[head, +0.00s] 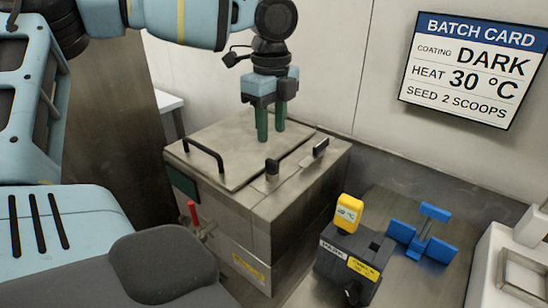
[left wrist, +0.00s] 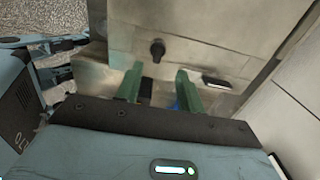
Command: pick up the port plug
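A short black knob (head: 272,167), which looks like the port plug, stands upright on the metal top of the enrober box (head: 240,220). In the left wrist view the same knob (left wrist: 157,48) appears just beyond the fingertips, slightly above the gap between them. My left gripper (head: 270,124) hangs pointing down over the box top, behind the knob in the head view. Its green fingers (left wrist: 155,84) are apart with nothing held between them, and the knob is clear of both. My right gripper is not in view.
Black handles (head: 203,155) (head: 320,147) stick up from the box top. A red-handled valve (head: 193,212) projects in front. To the right stand a black block (head: 340,262) with a yellow gauge (head: 348,212) and a blue stand (head: 423,235). The wall (head: 350,60) is behind.

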